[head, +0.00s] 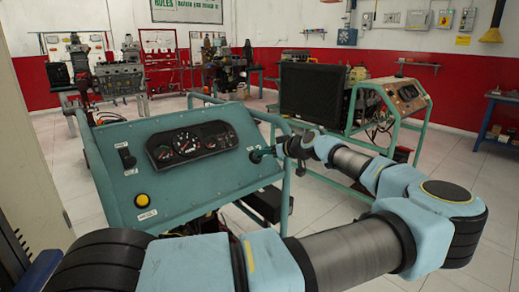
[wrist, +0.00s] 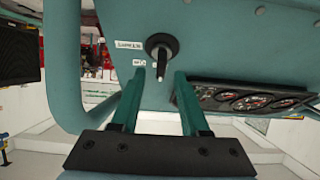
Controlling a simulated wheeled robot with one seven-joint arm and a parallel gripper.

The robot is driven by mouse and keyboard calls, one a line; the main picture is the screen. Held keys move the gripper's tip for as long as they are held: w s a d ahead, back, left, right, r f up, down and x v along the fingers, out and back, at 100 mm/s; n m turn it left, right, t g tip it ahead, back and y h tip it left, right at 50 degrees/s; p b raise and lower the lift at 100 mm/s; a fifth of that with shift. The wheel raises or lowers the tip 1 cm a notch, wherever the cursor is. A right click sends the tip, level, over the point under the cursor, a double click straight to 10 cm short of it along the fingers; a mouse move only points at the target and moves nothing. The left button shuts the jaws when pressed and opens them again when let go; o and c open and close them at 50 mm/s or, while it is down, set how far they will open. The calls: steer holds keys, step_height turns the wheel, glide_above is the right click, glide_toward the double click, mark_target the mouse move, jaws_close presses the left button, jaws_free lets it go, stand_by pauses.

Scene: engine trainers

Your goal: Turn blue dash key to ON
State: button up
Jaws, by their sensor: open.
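The blue-green dash panel (head: 200,185) stands tilted on its frame in the head view. Its key switch, a round black collar with a grey stem (wrist: 161,45), shows in the wrist view beside small white labels. My gripper (wrist: 160,76) is open, its two green fingers on either side of the stem's end, with gaps visible. I cannot tell whether a finger touches it. In the head view my gripper (head: 263,154) is at the panel's right end and largely hides the key. The key's turned position is not clear.
A gauge cluster (head: 190,143) sits left of the key in the head view, with a black switch (head: 126,157) and a yellow button (head: 142,199) farther left. Green frame tubing (wrist: 64,70) runs close beside the gripper. A second trainer (head: 400,95) stands behind to the right.

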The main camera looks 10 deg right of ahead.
mark_target(259, 158)
steer(key=shift+p+x, duration=0.35)
steer(key=shift+x, duration=1.45)
steer(key=shift+s+a, duration=0.1)
jaws_close()
steer(key=shift+f, duration=0.15)
